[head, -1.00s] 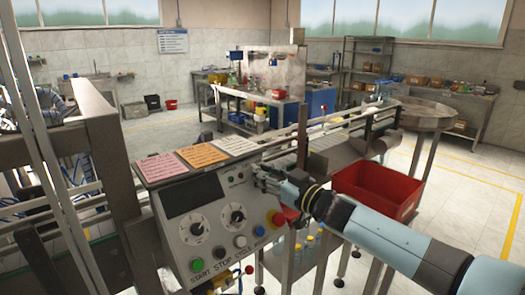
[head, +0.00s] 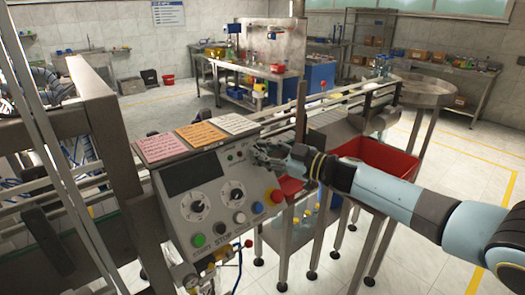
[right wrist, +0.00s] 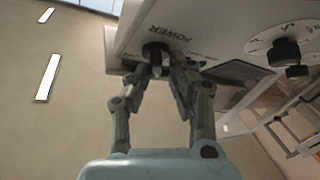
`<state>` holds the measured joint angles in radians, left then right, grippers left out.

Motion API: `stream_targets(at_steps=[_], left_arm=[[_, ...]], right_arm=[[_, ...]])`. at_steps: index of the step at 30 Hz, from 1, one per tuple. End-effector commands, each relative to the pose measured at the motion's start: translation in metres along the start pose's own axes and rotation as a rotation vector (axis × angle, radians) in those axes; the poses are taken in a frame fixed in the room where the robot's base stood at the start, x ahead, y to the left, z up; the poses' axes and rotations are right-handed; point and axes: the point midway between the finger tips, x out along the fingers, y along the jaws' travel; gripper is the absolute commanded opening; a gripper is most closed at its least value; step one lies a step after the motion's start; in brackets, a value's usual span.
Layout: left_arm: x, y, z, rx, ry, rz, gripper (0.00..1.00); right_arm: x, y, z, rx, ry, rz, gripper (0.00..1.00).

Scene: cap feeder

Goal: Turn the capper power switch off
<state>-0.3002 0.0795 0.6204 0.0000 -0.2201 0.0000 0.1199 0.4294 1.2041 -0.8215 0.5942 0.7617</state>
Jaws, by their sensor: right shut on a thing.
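The capper control panel (head: 205,195) is a grey slanted box with a dark display, dials and buttons in the head view. My right gripper (head: 262,154) is at the panel's upper right edge, above the red emergency knob (head: 277,196). In the right wrist view my right gripper (right wrist: 158,75) has its two fingers closed around the small metal lever of the power switch (right wrist: 156,52), next to the POWER label. The fingers hide part of the lever, and its exact setting is hard to tell. My left gripper is not in view.
Two black dials (head: 233,196) sit on the panel, with green, black and white buttons below. One dial (right wrist: 287,52) also shows in the right wrist view. A red bin (head: 385,155) stands behind my right arm. Coloured note cards (head: 203,134) lie along the panel's top.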

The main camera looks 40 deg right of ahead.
Motion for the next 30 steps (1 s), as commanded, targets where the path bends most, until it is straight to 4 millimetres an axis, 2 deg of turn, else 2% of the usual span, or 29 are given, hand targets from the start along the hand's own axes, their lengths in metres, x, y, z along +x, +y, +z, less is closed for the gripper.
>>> stream_targets(at_steps=[1, 5, 6, 9, 23, 26, 30], left_arm=[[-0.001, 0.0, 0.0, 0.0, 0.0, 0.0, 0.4], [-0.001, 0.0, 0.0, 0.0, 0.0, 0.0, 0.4], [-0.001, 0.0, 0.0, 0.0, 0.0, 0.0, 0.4], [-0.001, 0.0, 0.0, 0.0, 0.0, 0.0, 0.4], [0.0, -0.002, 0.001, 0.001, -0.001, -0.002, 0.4], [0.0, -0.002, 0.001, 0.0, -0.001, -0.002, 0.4], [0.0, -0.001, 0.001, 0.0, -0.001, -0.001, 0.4]], right_arm=[[0.002, 0.008, -0.004, -0.009, 0.003, 0.01, 0.0], [0.002, 0.008, -0.004, -0.009, 0.004, 0.011, 0.0], [0.002, 0.008, -0.005, -0.009, 0.004, 0.011, 0.25], [0.002, 0.007, -0.005, -0.008, 0.005, 0.009, 0.35], [0.0, 0.003, -0.002, -0.002, 0.001, 0.004, 0.35], [-0.007, 0.002, -0.001, -0.002, 0.0, 0.004, 0.35], [-0.033, 0.001, -0.001, -0.003, -0.001, 0.0, 0.35]])
